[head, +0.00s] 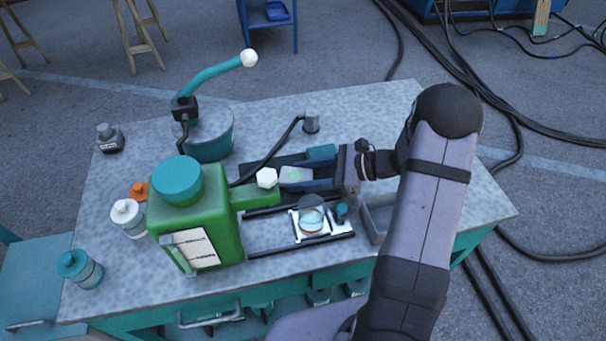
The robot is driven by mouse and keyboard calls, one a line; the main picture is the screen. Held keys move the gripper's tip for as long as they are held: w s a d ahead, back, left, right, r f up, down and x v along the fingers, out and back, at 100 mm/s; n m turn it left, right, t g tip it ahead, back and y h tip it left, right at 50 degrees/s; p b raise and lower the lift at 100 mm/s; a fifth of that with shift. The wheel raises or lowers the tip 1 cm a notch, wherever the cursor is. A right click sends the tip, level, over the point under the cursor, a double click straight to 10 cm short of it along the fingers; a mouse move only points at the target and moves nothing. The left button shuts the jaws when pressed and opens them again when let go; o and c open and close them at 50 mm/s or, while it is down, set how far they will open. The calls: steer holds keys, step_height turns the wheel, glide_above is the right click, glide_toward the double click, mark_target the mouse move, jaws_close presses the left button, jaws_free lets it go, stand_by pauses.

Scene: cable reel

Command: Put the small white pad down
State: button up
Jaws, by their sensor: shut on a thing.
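The small white pad (267,178) is at the tips of my gripper (284,180), which reaches in from the right and is shut on it. The pad looks roughly six-sided. It shows just above the end of a green arm that juts from the green machine (195,226). I cannot tell from this view whether the pad touches that arm or hangs above the table. The fingers hide part of what lies behind and below them.
A white plate with a round glass-like piece (311,217) sits between dark rails in front of my gripper. A grey tray (377,222) stands to the right. A teal pot (208,135) with a lever stands behind the machine. Bottles (127,216) stand left. The table's right end is clear.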

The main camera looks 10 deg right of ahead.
steer(key=shift+f, duration=0.15)
steer(key=o, duration=1.1)
steer(key=shift+d+r, duration=0.15)
steer(key=shift+r, duration=0.05)
steer(key=b+v, duration=0.2)
steer(key=v, duration=0.9)
steer(key=shift+s+d+r, duration=0.1)
steer(key=shift+s+d, duration=0.1)
steer(key=shift+d, duration=0.1)
